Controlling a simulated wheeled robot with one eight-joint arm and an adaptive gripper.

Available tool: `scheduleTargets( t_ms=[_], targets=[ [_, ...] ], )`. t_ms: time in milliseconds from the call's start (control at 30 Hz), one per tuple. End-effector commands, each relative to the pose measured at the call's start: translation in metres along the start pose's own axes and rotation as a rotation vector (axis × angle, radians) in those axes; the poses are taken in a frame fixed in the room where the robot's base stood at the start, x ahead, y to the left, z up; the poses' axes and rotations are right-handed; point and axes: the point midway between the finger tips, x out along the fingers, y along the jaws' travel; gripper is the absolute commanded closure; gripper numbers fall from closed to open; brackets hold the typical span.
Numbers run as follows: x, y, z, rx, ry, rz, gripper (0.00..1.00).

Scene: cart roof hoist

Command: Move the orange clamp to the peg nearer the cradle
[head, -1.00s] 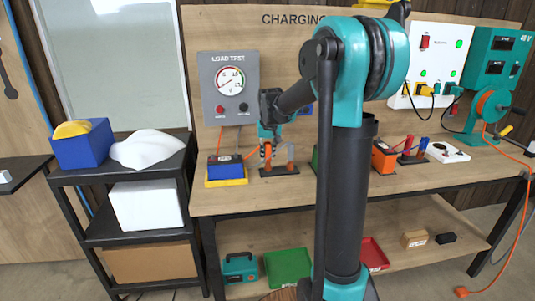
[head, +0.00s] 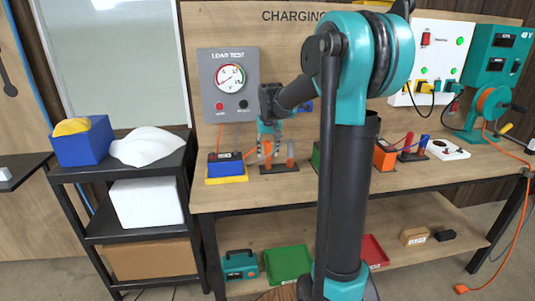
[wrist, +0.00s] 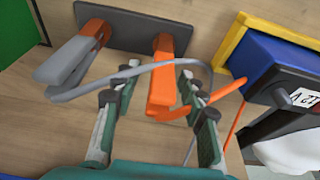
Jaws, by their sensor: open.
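In the wrist view the orange clamp (wrist: 163,82) is at the right end of a dark peg stand (wrist: 135,32), the end nearer the blue and yellow unit. My gripper (wrist: 157,92) is open, with one finger on each side of the orange clamp and a gap to each. A grey clamp (wrist: 75,60) is at the stand's other end. In the head view my gripper (head: 272,150) hangs over the stand (head: 279,169), and its fingers partly hide the orange clamp (head: 267,151). The pegs are largely hidden by the clamps.
A blue battery (wrist: 265,70) in a yellow-edged cradle (wrist: 233,43) is close on the right in the wrist view. A grey cable (wrist: 140,70) arches across the orange clamp, near my fingers. In the head view the load-test gauge box (head: 229,86) stands behind.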

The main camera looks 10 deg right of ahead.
Motion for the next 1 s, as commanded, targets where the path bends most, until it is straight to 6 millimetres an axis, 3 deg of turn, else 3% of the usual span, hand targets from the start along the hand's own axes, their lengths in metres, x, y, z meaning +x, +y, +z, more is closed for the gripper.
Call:
scheduleTargets(
  t_ms=[300, 500, 700, 1000],
  targets=[
    [-0.064, 0.0, 0.001, 0.0, 0.0, 0.0, 0.58],
    [-0.093, 0.0, 0.0, 0.0, 0.0, 0.0, 0.58],
    [-0.105, 0.0, 0.0, 0.0, 0.0, 0.0, 0.58],
    [-0.105, 0.0, 0.001, 0.0, 0.0, 0.0, 0.58]
  ],
)
